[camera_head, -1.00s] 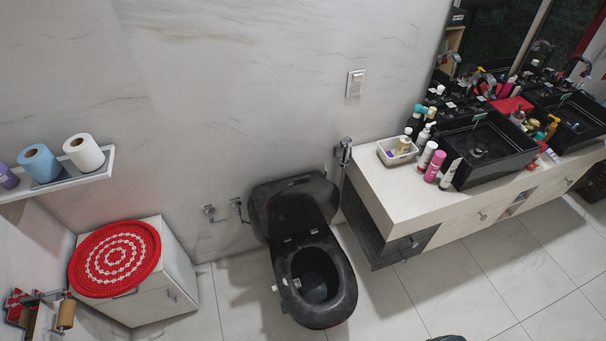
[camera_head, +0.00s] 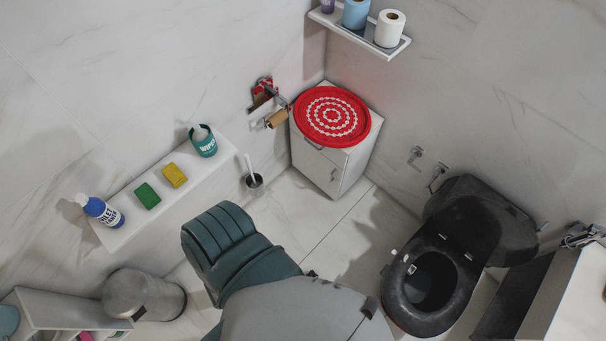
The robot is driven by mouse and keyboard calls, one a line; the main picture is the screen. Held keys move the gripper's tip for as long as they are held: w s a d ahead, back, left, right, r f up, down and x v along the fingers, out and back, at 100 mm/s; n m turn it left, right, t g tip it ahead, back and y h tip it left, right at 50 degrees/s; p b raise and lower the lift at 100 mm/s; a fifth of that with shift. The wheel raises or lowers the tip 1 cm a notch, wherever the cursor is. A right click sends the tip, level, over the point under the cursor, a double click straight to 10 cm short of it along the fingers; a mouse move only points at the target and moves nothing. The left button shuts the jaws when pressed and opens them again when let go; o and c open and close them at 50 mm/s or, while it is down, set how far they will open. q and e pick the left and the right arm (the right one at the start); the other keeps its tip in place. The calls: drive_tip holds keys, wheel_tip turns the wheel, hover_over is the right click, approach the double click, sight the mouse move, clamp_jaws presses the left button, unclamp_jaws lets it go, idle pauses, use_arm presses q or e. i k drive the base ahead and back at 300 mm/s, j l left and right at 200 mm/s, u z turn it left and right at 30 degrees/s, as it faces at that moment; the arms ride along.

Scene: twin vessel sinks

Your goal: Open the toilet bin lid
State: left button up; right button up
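The toilet bin (camera_head: 165,301) is a metallic grey cylinder standing on the floor at the lower left, beside the wall ledge. Its rounded lid (camera_head: 126,290) appears shut. A small dark part (camera_head: 139,313) shows at the lid's near edge. Teal and grey parts of my own body fill the lower middle, to the right of the bin and apart from it in the picture. No gripper fingers show in this view, so neither gripper's position relative to the bin can be seen.
A low shelf unit (camera_head: 55,312) stands close to the bin's left. The white ledge (camera_head: 125,232) above holds bottles and sponges. A toilet brush (camera_head: 255,183), a white cabinet (camera_head: 322,170) and the black toilet (camera_head: 440,280) stand farther right. Floor (camera_head: 310,220) is clear before the cabinet.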

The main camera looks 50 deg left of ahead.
sight(124, 294)
drive_tip(key=u, duration=4.2)
drive_tip(key=j+z, duration=0.1)
drive_tip(key=z, duration=0.4)
